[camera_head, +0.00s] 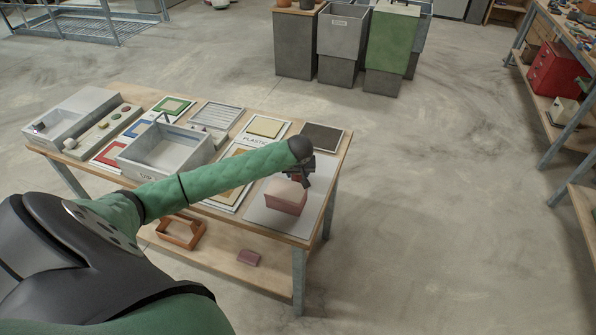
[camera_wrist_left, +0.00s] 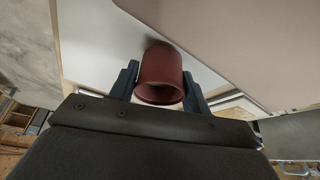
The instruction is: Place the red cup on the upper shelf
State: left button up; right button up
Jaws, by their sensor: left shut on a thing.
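The red cup (camera_wrist_left: 160,78) is a dark red, round cup in the left wrist view, its open mouth towards the camera. My left gripper (camera_wrist_left: 163,90) has a dark finger on each side of it and is shut on it. In the head view my left gripper (camera_head: 299,172) is over the right end of the table, just above a pinkish block-like thing (camera_head: 286,197) on a pale sheet. I cannot make out the cup clearly there. My right gripper is in neither view. I cannot tell which surface is the upper shelf.
The wooden table (camera_head: 338,162) carries a grey bin (camera_head: 150,172), coloured frames and panels. Tall bins (camera_head: 343,45) stand behind. A shelved workbench (camera_head: 560,95) is at right, with open floor between.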

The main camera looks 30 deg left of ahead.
pick_arm(q)
jog(key=shift+f, duration=0.1)
jog(key=o, duration=1)
jog(key=shift+c, duration=0.2)
